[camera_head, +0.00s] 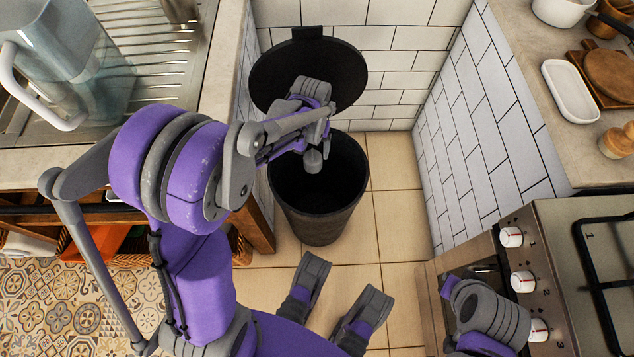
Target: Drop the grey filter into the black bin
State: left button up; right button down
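The black bin (318,215) stands on the tiled floor by the white wall, with its round lid (270,72) raised against the wall. My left gripper (318,122) is over the bin's opening, seen from above and partly covered by its own linkage. A small grey piece (313,161), which may be the grey filter, shows at or just below the gripper's tip, over the dark opening. I cannot tell whether it is held. My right gripper (487,308) appears to be at the lower right, before the stove, away from the bin; its fingertips are not clear.
A counter with a sink drainer (165,50) and a clear jug (85,65) is at the upper left. A counter with a white dish (569,90) is at the right. The stove (570,245) stands below it. Tiled floor (397,215) is clear right of the bin.

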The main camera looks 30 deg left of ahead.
pick_arm(q)
jog(key=shift+o, duration=1.4)
notch_tip(320, 180, up, 11)
jog(key=p, duration=0.3)
pick_arm(e)
notch_tip(320, 180, up, 4)
jog(key=shift+s+f, duration=0.15)
pick_arm(q)
jog(key=shift+f, duration=0.1)
jog(key=s+d+r+m+t, duration=0.1)
jog(key=s+d+m+t, duration=0.15)
jog(key=s, duration=0.65)
jog(key=s+d+r+m+t, duration=0.15)
jog(key=s+d, duration=0.25)
jog(key=s, duration=0.4)
notch_tip(320, 180, up, 18)
jog(key=w+t+p, duration=0.1)
jog(key=p, duration=1.5)
jog(key=shift+w+n, duration=0.4)
pick_arm(e)
notch_tip(320, 180, up, 18)
jog(key=w+t, duration=0.1)
jog(key=w, duration=0.1)
